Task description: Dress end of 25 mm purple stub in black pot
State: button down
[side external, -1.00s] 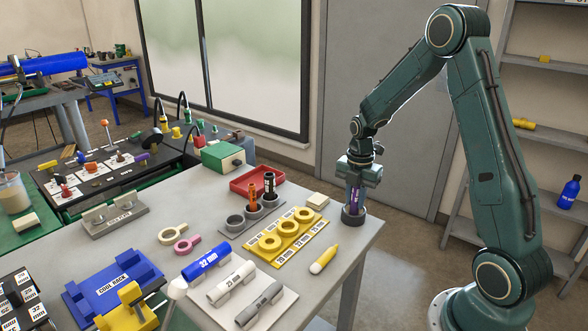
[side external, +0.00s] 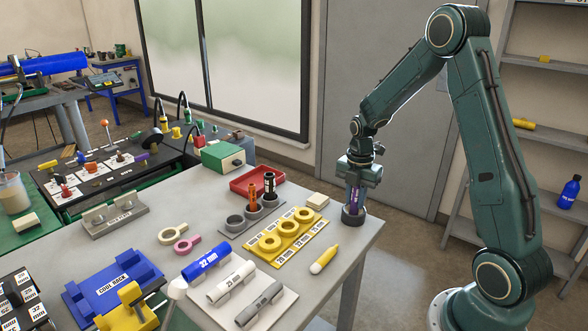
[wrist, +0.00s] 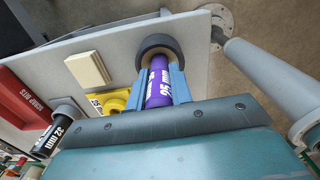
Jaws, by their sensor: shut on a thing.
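My gripper (side external: 357,187) points down at the table's far right corner, shut on the purple stub (wrist: 159,88), which reads 25 mm in the wrist view. The stub's lower end is in the mouth of the round black pot (side external: 352,218). The pot also shows in the wrist view (wrist: 146,51), with a tan inner ring around the stub. How deep the end sits is hidden. In the side view the stub (side external: 354,196) stands upright between the fingers.
A yellow ring holder (side external: 295,248), a cream block (side external: 317,201) and a yellow marker (side external: 323,259) lie left of the pot. A grey cup rack (side external: 235,230) holds orange and black stubs. A red tray (side external: 257,180) sits behind. The table edge is close by the pot.

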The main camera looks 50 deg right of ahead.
jog(key=shift+f+m, duration=0.1)
jog(key=shift+m, duration=1.9)
jog(key=n, duration=0.6)
jog(key=shift+n, duration=0.4)
jog(key=m, duration=0.6)
jog(key=shift+m, duration=0.4)
jog(key=n, duration=0.6)
jog(key=shift+n, duration=0.4)
